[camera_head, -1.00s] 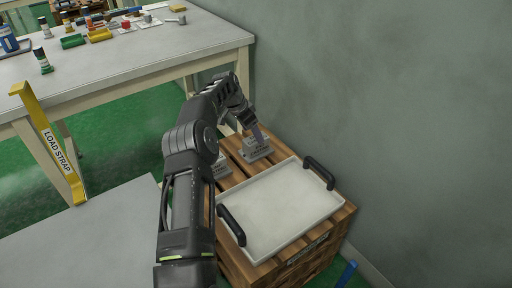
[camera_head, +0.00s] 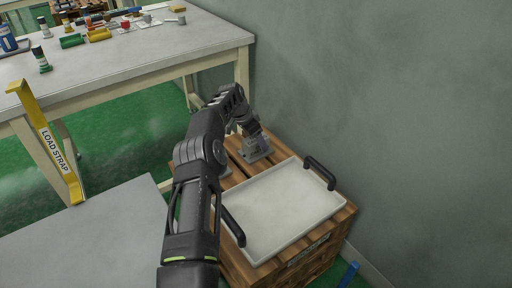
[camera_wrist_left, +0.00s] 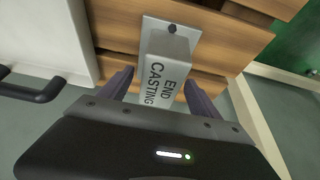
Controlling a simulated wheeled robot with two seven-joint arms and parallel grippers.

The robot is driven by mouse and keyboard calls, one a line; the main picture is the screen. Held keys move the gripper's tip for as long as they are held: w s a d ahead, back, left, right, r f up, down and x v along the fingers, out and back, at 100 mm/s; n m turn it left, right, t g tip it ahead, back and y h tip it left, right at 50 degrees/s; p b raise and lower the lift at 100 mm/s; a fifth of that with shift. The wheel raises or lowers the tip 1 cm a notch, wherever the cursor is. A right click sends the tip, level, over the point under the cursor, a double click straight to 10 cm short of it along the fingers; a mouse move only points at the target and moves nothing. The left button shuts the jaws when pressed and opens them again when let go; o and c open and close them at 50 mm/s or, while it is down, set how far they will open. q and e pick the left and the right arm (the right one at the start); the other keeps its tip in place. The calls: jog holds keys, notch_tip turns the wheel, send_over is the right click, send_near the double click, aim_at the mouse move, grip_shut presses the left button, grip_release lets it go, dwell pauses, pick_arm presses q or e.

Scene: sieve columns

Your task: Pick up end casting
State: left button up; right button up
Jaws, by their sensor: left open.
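The end casting (camera_wrist_left: 165,50) is a light grey block with "END CASTING" on its face, on a flat base plate on the wooden slats. In the head view it is a small grey shape (camera_head: 258,155) at the crate's back, partly covered by my gripper. My left gripper (camera_wrist_left: 158,80) is open, with one purple-grey finger on each side of the block. In the head view the left gripper (camera_head: 254,143) is right over the casting. I cannot tell whether the fingers touch it. My right gripper is not in view.
A white tray (camera_head: 285,210) with black handles lies on the wooden crate (camera_head: 335,228), in front of the casting. A grey wall stands close on the right. A workbench (camera_head: 130,60) with tools and bottles is at the back left. A yellow load strap (camera_head: 48,140) stands left.

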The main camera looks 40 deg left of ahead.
pick_arm(q)
jog(key=shift+f, duration=0.25)
dwell(0.4)
jog(key=shift+c, duration=0.5)
grip_shut()
dwell(0.4)
jog(key=shift+r, duration=0.1)
